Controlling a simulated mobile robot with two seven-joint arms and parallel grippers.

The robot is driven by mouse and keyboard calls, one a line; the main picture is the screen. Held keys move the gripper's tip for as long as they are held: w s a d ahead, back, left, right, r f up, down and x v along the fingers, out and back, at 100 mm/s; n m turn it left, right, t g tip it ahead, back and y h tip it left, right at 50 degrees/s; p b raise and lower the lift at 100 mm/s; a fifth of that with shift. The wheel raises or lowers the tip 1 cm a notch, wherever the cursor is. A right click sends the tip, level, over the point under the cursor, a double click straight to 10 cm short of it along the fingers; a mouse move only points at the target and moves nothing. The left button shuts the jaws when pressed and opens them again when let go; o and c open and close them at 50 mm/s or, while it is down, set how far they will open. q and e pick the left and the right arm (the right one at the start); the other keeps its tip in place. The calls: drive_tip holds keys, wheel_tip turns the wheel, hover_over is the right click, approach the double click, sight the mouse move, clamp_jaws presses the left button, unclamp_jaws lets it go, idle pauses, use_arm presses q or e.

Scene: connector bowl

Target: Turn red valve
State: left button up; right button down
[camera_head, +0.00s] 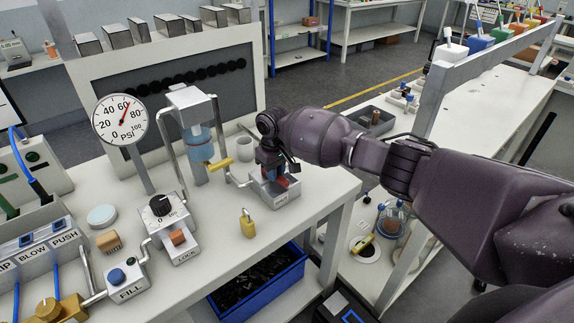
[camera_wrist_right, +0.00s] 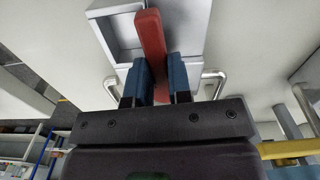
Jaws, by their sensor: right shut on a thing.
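The red valve (camera_wrist_right: 151,50) is a flat red bar handle in the right wrist view, standing over a grey metal housing (camera_wrist_right: 185,25). My right gripper (camera_wrist_right: 158,80) has its two blue fingers closed on either side of the red handle. In the head view the right gripper (camera_head: 270,165) reaches down onto the valve block (camera_head: 284,193) near the right end of the bench. A little of the red valve (camera_head: 283,181) shows below the fingers; the rest is hidden by the gripper. My left gripper is not in view.
A yellow padlock (camera_head: 248,226) stands on the bench in front of the block. A pressure gauge (camera_head: 120,119) and a lock box (camera_head: 181,243) stand further left.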

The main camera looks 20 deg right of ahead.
drive_tip(key=shift+a+m+p, duration=0.15)
drive_tip(key=shift+m+p, duration=0.25)
drive_tip(key=shift+p, duration=0.15)
drive_tip(key=c, duration=1)
unclamp_jaws()
drive_tip(key=shift+c, duration=0.2)
drive_tip(key=shift+r, duration=0.1)
wheel_tip(320, 180, up, 11)
drive_tip(key=shift+f, duration=0.2)
drive_tip(key=shift+s, duration=0.1)
